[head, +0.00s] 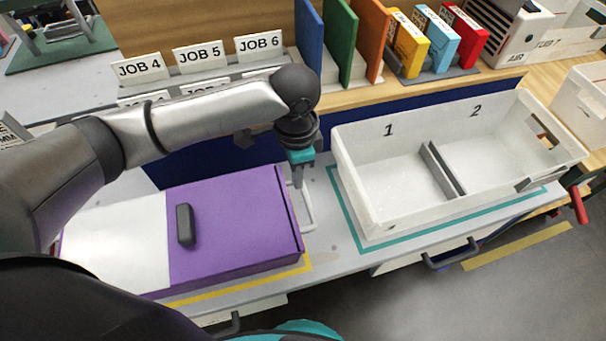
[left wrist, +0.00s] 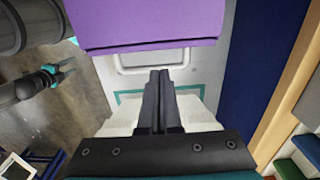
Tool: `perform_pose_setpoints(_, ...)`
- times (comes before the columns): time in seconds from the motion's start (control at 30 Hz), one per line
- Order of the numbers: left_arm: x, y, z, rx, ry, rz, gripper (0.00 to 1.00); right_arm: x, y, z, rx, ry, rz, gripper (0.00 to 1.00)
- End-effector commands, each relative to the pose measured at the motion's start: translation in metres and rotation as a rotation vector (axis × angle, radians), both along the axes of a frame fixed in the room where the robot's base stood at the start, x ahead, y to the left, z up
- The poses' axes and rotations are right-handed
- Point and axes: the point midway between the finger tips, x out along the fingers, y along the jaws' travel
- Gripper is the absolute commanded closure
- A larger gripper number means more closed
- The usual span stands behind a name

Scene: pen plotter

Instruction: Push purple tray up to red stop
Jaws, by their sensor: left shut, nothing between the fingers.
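The purple tray (head: 235,220) lies on the left half of the pale bench top, with a white section at its left and a dark handle on top. Its edge also shows at the top of the left wrist view (left wrist: 150,22). My left gripper (head: 298,182) is shut and empty, pointing down just beyond the tray's right edge. Its closed fingers show in the left wrist view (left wrist: 160,76); I cannot tell whether they touch the tray. My right gripper (left wrist: 66,72) appears at the left of the left wrist view, open and away from the tray. I cannot make out the red stop.
A white two-compartment bin (head: 385,190) stands to the right inside a teal outline. A yellow line (head: 240,284) runs along the tray's front. Job cards (head: 200,58) and coloured upright dividers (head: 340,40) stand behind. A narrow free strip lies between tray and bin.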

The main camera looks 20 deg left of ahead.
Motion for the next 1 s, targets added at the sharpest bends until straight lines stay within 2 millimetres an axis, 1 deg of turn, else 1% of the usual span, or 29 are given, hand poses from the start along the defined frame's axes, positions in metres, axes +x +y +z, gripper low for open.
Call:
perform_pose_setpoints(0.03,-0.001,0.0,-0.007,0.002,0.003,0.0,1.0,-0.013,-0.002,-0.003,-0.003,0.02,0.0,0.5)
perform_pose_setpoints(0.1,-0.001,0.0,-0.018,0.002,0.003,0.001,1.0,-0.025,-0.003,-0.007,-0.006,0.041,0.0,0.5)
perform_pose_setpoints(0.23,-0.001,0.0,-0.043,0.002,0.003,0.0,1.0,-0.041,-0.004,-0.015,-0.008,0.066,-0.001,0.5)
perform_pose_setpoints(0.37,-0.001,0.0,-0.066,0.001,0.002,0.001,1.0,-0.042,-0.004,-0.021,-0.009,0.068,-0.001,0.5)
perform_pose_setpoints(0.5,-0.001,0.0,-0.085,0.001,0.001,0.0,1.0,-0.034,-0.004,-0.025,-0.008,0.055,-0.001,0.5)
perform_pose_setpoints(0.67,-0.001,0.0,-0.095,0.0,0.0,-0.001,1.0,-0.024,-0.003,-0.026,-0.005,0.038,0.0,0.5)
perform_pose_setpoints(1.0,0.0,0.0,-0.096,0.0,-0.001,-0.001,1.0,-0.024,-0.003,-0.026,-0.005,0.037,0.0,0.5)
